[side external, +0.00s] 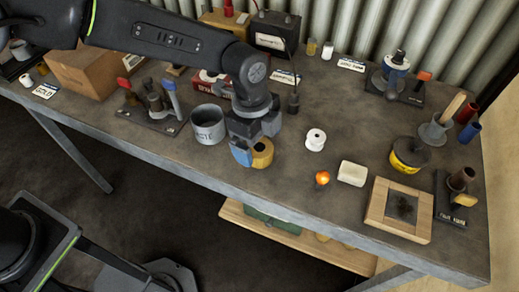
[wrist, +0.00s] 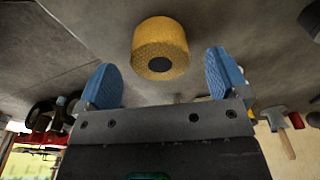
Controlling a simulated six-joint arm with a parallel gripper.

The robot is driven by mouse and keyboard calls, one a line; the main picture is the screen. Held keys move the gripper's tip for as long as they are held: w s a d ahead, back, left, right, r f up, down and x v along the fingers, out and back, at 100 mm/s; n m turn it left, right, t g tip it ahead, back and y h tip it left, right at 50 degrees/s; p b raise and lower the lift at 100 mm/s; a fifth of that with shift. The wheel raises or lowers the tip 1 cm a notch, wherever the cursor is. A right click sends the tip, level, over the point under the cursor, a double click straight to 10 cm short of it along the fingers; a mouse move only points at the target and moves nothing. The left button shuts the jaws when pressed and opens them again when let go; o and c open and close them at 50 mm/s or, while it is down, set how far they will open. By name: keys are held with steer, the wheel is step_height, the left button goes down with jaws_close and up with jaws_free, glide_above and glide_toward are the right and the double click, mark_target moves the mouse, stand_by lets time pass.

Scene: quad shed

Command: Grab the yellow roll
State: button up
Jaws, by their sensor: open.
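The yellow roll (side external: 262,153) stands on the grey workbench near its front edge, in the middle of the side view. In the wrist view the yellow roll (wrist: 160,46) shows a textured side and a dark round core, a little beyond the fingertips. My gripper (side external: 243,152) is low over the bench, beside the roll and partly in front of it. In the wrist view my gripper (wrist: 165,78) has its two blue fingers wide apart, with nothing between them. The roll lines up with the gap between the fingers.
A grey metal cup (side external: 208,125) stands close to the left of my gripper. A white spool (side external: 315,139), an orange ball (side external: 322,177) and a pale block (side external: 352,173) lie to the right. A wooden frame (side external: 399,210) is farther right. The bench's front edge (side external: 200,170) is close.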

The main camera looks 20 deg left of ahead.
mark_target(259, 147)
steer(key=shift+d+f, duration=0.2)
steer(key=shift+f, duration=1.35)
steer(key=shift+r, duration=0.1)
steer(key=c, duration=1.1)
steer(key=shift+o, duration=0.2)
